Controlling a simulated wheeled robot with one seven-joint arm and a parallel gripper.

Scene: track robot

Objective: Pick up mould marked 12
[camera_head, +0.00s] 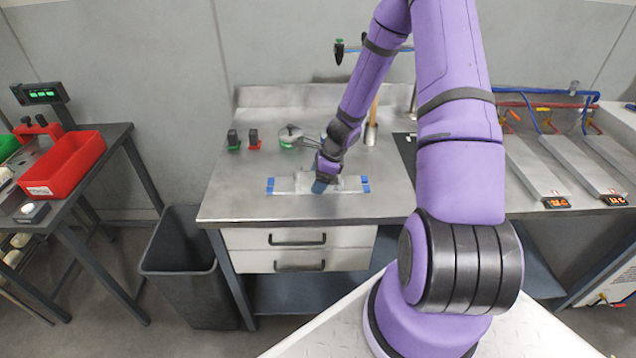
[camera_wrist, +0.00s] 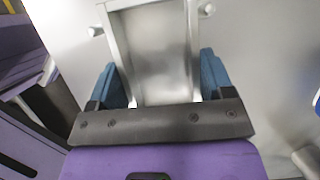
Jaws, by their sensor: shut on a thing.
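A grey metal mould (camera_wrist: 150,50) with raised side walls and a flat floor fills the middle of the wrist view. My gripper (camera_wrist: 162,82) has its blue fingers against the two outer sides of it and is shut on it. No number shows on the part in view, so I cannot read a 12. In the head view my gripper (camera_head: 322,184) is low over the steel bench, between blue tape marks. The mould is hard to make out there, and I cannot tell whether it touches the bench.
Blue tape marks (camera_head: 366,185) lie on the steel bench (camera_head: 235,205). A lidded pan (camera_head: 290,135) and small dark items stand behind. A red bin (camera_head: 65,163) is on the left table, a black bin (camera_head: 185,262) on the floor. Metal channels (camera_head: 540,170) lie right.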

